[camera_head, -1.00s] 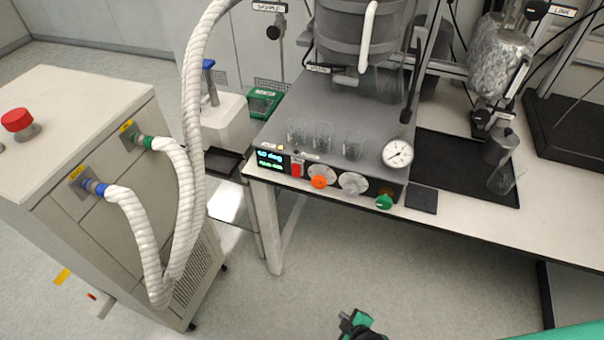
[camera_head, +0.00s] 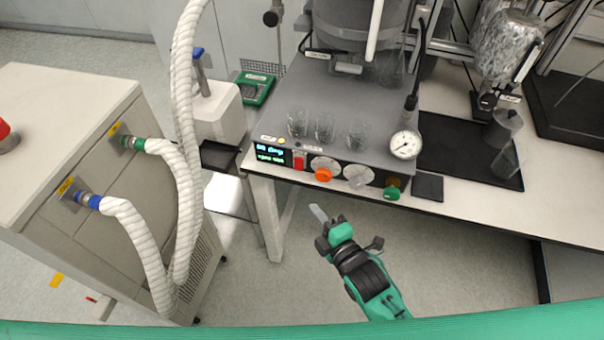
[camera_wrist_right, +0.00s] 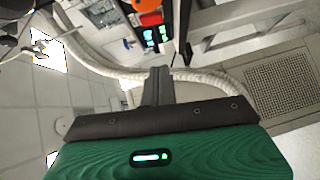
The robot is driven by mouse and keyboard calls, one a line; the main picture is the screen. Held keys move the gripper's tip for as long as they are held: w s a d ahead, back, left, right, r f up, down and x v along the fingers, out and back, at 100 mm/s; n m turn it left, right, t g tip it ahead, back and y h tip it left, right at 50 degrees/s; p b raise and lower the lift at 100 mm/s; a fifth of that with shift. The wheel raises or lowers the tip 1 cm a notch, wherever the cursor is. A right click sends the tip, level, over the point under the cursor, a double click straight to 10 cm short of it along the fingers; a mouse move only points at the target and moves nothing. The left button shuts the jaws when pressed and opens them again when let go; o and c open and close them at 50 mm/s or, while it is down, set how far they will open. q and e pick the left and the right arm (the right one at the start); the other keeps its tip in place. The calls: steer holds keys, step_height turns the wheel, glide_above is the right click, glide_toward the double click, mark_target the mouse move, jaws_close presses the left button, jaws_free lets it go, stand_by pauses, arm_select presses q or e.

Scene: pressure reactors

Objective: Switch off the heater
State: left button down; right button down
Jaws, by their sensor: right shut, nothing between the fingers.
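The heater (camera_head: 268,142) is a grey box on the bench with a front control panel. The panel has a lit blue and green display (camera_head: 270,154), a red switch (camera_head: 299,162), an orange knob (camera_head: 323,175), a grey knob (camera_head: 357,178) and a green knob (camera_head: 391,192). My right gripper (camera_head: 318,213) is shut and empty, below and in front of the panel, apart from it. In the right wrist view, the shut fingers (camera_wrist_right: 158,76) point toward the panel, where the red switch (camera_wrist_right: 150,18) and the display (camera_wrist_right: 149,38) show. My left gripper is out of view.
Glass beakers (camera_head: 325,128) and a pressure gauge (camera_head: 406,145) stand on the heater's top, with a large vessel behind. A white cabinet (camera_head: 70,110) with thick white hoses (camera_head: 180,190) stands at the left. The floor before the bench is clear.

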steer(key=shift+w, duration=0.1)
steer(key=p, duration=0.4)
glide_toward(299, 164)
steer(key=w+a, duration=0.1)
steer(key=w+a+f, duration=0.1)
steer(key=w+a, duration=0.2)
steer(key=shift+w+a+f, duration=0.15)
steer(key=shift+w+f, duration=0.1)
steer(key=shift+f, duration=0.1)
steer(key=shift+w+f, duration=0.15)
steer(key=shift+w, duration=0.3)
steer(key=shift+d, duration=0.2)
